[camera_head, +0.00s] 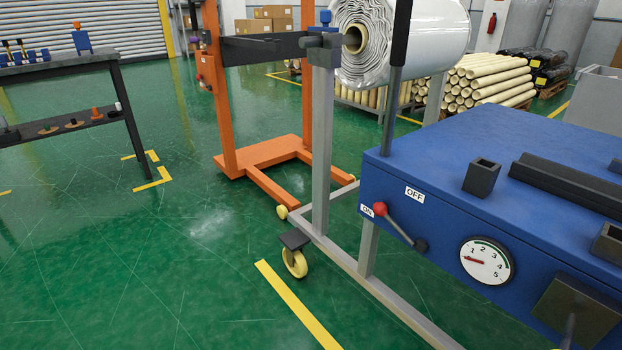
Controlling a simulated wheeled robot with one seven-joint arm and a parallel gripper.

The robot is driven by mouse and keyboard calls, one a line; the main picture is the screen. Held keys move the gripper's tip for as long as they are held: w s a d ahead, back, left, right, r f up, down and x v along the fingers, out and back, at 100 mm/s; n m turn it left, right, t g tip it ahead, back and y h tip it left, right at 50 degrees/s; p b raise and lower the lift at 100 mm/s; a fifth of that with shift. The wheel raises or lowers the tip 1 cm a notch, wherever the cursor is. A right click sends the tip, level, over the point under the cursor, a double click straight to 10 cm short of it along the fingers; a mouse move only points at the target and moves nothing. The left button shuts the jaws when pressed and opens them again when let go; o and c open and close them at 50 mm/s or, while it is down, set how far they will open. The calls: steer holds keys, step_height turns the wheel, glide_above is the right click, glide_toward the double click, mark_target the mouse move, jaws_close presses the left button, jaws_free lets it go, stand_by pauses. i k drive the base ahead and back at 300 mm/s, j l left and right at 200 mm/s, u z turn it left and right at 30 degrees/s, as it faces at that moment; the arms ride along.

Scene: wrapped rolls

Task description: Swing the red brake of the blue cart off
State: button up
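The blue cart (470,160) fills the right side of the head view, with a big blue box body. On its front face is the brake lever with a red knob (380,209). Its thin arm runs from a dark pivot (420,245) up and left, so the knob lies beside the ON label (367,210). The OFF label (415,194) is above the pivot, to the right of the knob. A white dial (487,261) numbered 1 to 5 is right of the lever; its red needle points near 1. My gripper is not in view.
A grey frame with a caster (294,262) stands left of the blue box. A wrapped white roll (405,45) hangs behind it, near an orange lifter (262,155). A dark plate (575,312) sticks out at lower right. The green floor at left is clear up to a workbench (70,110).

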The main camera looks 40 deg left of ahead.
mark_target(380, 209)
steer(key=j+u, duration=0.1)
steer(key=j, duration=0.6)
steer(key=i+j+u, duration=0.1)
steer(key=j, duration=0.6)
steer(key=i+j+u, duration=0.1)
steer(key=j, duration=0.6)
steer(key=i+l+u, duration=0.15)
steer(key=i+u, duration=0.15)
steer(key=i+l+u, duration=0.3)
steer(key=i, duration=0.15)
